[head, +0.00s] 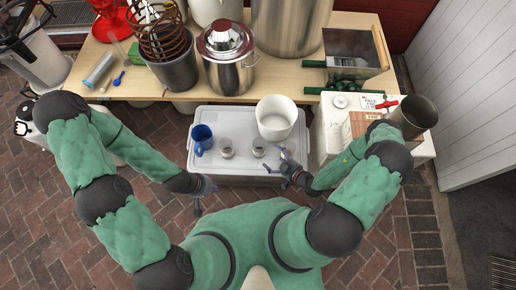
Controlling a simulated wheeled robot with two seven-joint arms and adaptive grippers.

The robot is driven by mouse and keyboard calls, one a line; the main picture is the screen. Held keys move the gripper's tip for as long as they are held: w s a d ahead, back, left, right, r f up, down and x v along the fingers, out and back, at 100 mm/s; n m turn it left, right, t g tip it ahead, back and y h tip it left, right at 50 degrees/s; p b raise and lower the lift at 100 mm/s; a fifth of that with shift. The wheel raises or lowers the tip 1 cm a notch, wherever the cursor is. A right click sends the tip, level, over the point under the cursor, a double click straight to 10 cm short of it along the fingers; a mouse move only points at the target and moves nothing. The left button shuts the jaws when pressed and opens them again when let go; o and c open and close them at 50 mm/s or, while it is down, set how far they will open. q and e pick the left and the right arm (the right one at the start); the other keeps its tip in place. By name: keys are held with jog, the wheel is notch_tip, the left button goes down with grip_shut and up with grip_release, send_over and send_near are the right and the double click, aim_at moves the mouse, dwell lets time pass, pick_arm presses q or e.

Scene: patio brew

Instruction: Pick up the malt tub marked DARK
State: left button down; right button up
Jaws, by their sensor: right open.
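No DARK marking is readable in the head view. Two small clear tubs with metallic-looking lids stand on the grey crate lid (240,116): a left tub (227,148) and a right tub (259,147). I cannot tell which one, if either, is marked DARK. My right gripper (278,160) is open and empty, just right of the right tub, with its fingers pointing toward it. Whether it touches the tub is unclear. My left gripper (205,198) is open and empty in front of the crate's left front edge.
A blue mug (202,139) stands left of the tubs, and a white bucket (275,118) stands behind the right one. A wooden table (120,88) with pots is behind. A white cabinet (335,135) with a dark cup (415,115) is at right.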

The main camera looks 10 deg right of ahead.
jog(key=x, duration=0.2)
jog(key=shift+w+a+f, duration=0.15)
jog(key=shift+w, duration=0.05)
jog(key=shift+r+b+x, duration=0.2)
jog(key=shift+b+x, duration=0.5)
jog(key=shift+x, duration=0.65)
jog(key=shift+r+b+x, duration=0.2)
jog(key=shift+b+x, duration=0.45)
jog(key=shift+x, duration=0.65)
jog(key=shift+w+a, duration=0.1)
jog(key=c, duration=1.1)
